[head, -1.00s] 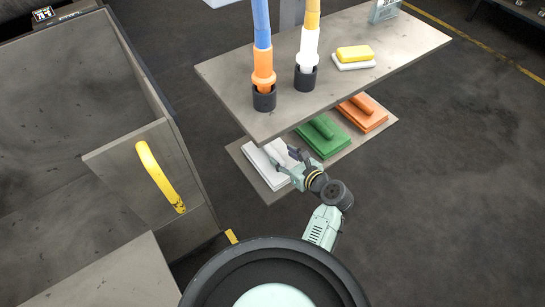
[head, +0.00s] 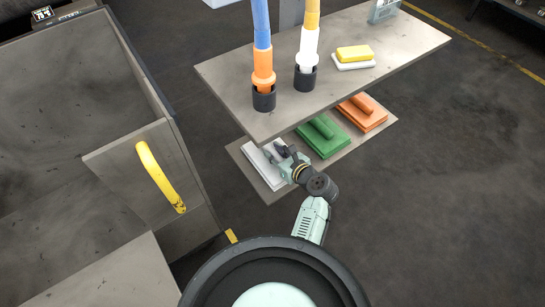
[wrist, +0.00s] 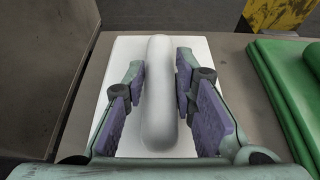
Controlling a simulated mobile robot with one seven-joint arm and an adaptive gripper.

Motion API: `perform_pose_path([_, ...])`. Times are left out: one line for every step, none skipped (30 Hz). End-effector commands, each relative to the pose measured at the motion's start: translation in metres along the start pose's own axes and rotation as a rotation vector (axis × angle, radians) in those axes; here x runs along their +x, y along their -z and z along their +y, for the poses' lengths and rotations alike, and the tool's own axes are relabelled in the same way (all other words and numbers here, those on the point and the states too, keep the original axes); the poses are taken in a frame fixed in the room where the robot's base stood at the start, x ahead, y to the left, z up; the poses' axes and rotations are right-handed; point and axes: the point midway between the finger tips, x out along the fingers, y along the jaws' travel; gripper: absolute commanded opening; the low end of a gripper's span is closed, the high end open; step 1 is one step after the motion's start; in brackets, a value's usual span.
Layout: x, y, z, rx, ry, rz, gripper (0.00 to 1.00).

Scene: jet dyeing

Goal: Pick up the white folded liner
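The white folded liner (head: 263,174) lies flat on the lower shelf (head: 276,196), at its left end in the head view. In the wrist view the liner (wrist: 115,52) is a white slab with a rounded white roll (wrist: 159,95) along its top. My gripper (head: 283,151) is over the liner and covers part of it in the head view. In the wrist view my gripper (wrist: 159,85) is open, with one purple-padded finger on each side of the roll. Narrow gaps show between the pads and the roll, the right one smaller.
A green folded liner (head: 324,138) lies right of the white one, then an orange one (head: 362,113). The upper shelf (head: 225,80) overhangs behind, holding hoses in black cups (head: 264,99) and a yellow-and-white block (head: 354,54). A grey bin with a yellow handle (head: 158,177) stands left.

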Motion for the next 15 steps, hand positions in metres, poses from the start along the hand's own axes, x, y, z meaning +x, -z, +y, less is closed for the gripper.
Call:
perform_pose_path([-0.0001, 0.0001, 0.0000, 0.000, 0.000, 0.000, 0.20])
perform_pose_path([-0.0001, 0.0001, 0.0000, 0.000, 0.000, 0.000, 0.18])
perform_pose_path([-0.0001, 0.0000, 0.0000, 0.000, 0.000, 0.000, 0.15])
perform_pose_path([-0.0001, 0.0000, 0.0000, 0.000, 0.000, 0.000, 0.13])
perform_pose_path([-0.0001, 0.0000, 0.0000, 0.000, 0.000, 0.000, 0.11])
perform_pose_path([-0.0001, 0.0000, 0.0000, 0.000, 0.000, 0.000, 0.08])
perform_pose_path([-0.0001, 0.0000, 0.0000, 0.000, 0.000, 0.000, 0.06])
perform_pose_path([-0.0001, 0.0000, 0.0000, 0.000, 0.000, 0.000, 0.04])
perform_pose_path([-0.0001, 0.0000, 0.0000, 0.000, 0.000, 0.000, 0.02])
perform_pose_path([-0.0001, 0.0000, 0.0000, 0.000, 0.000, 0.000, 0.00])
perform_pose_path([-0.0001, 0.0000, 0.0000, 0.000, 0.000, 0.000, 0.00])
perform_pose_path([-0.0001, 0.0000, 0.0000, 0.000, 0.000, 0.000, 0.00])
perform_pose_path([-0.0001, 0.0000, 0.0001, 0.000, 0.000, 0.000, 0.00])
perform_pose_path([-0.0002, -0.0006, -0.0001, 0.000, 0.000, -0.001, 0.00])
perform_pose_path([-0.0002, -0.0006, -0.0001, 0.000, 0.000, -0.001, 0.00])
